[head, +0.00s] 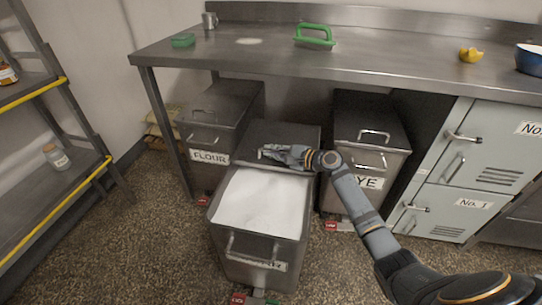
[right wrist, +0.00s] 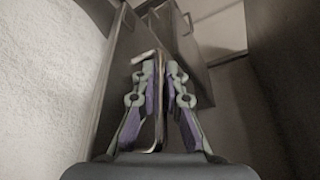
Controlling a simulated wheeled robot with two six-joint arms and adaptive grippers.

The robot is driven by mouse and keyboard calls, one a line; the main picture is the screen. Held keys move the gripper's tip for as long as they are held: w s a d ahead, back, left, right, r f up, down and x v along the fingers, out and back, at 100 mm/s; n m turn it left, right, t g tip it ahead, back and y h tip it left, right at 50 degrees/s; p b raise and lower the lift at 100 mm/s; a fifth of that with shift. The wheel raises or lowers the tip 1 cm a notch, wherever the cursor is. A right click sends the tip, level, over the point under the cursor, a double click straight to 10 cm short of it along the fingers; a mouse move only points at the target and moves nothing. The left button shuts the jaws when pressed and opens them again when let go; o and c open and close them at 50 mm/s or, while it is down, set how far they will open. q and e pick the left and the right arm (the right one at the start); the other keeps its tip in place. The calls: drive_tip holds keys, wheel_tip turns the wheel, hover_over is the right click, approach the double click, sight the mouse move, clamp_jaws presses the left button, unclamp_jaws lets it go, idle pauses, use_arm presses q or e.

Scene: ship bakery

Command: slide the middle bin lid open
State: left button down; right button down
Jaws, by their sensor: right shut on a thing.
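The middle bin (head: 225,262) stands on the floor, forward of the two side bins. White powder (head: 262,203) shows in its open front part. Its metal lid (head: 285,133) lies over the back part, under the table's edge. My right gripper (head: 272,153) is at the lid's front, shut on the lid handle. In the right wrist view, the fingers (right wrist: 163,75) close around the thin bar of the lid handle (right wrist: 159,118). The bin's front label is partly hidden by its front handle. My left gripper is not in view.
The FLOUR bin (head: 208,140) stands at left and another bin (head: 362,125) at right, its label partly covered by my arm. The steel table (head: 265,55) is above, with a green-handled tool (head: 314,36). Lockers (head: 462,165) stand at right, shelves at left. Speckled floor is clear at front left.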

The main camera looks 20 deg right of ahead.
drive_tip(key=c, duration=1.4)
unclamp_jaws()
drive_tip(key=v, duration=1.2)
